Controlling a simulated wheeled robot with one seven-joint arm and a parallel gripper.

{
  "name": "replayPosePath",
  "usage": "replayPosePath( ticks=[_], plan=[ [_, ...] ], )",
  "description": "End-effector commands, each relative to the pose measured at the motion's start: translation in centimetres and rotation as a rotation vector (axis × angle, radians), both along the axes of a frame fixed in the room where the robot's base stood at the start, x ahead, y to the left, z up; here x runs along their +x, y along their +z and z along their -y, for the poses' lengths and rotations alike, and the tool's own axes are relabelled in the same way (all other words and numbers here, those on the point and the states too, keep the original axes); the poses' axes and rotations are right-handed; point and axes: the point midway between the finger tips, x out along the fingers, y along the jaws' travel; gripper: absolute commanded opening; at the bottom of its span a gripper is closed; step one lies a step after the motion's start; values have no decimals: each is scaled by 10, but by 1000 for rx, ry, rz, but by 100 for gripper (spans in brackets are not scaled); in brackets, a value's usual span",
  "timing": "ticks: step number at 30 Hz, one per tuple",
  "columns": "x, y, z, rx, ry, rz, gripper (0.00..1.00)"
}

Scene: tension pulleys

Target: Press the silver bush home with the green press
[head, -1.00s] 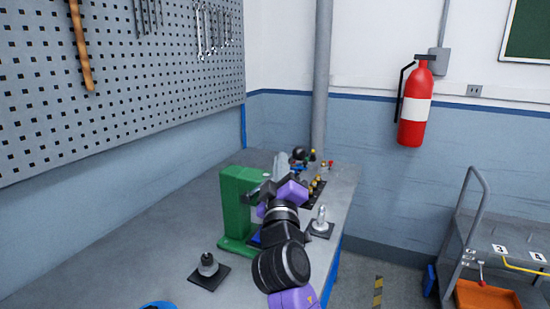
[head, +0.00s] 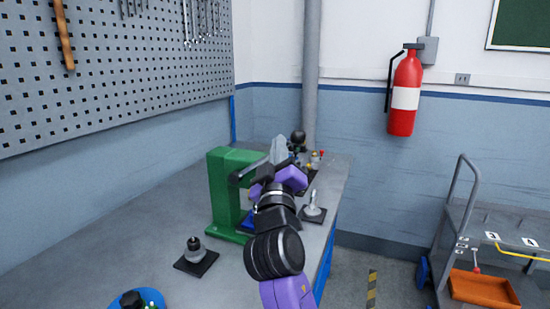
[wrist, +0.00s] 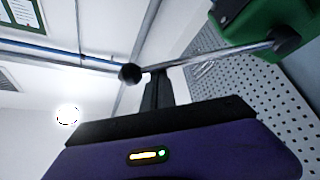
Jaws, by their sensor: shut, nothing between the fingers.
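The green press (head: 222,200) stands on the bench, partly hidden behind my arm. In the wrist view its green body (wrist: 272,20) is at the upper right, and its metal lever (wrist: 215,54) reaches left to a black ball knob (wrist: 130,73). I cannot make out the silver bush; the area under the press head is largely hidden by my arm.
A silver part on a dark plate (head: 313,207) stands right of my arm. A dark and silver part on another plate (head: 195,247) stands front left. A blue round tray (head: 150,303) is at the bottom edge. Small items crowd the back corner; the left bench is clear.

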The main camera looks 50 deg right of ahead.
Motion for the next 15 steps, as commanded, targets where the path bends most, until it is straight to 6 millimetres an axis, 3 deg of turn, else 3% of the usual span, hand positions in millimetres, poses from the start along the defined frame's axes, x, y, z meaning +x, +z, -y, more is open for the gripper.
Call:
replayPosePath(
  ticks=[1,15],
  plan=[
    [-2,-9,1,5,-1,15,0],
    [-15,-28,6,50,-2,143,0]
  ],
)
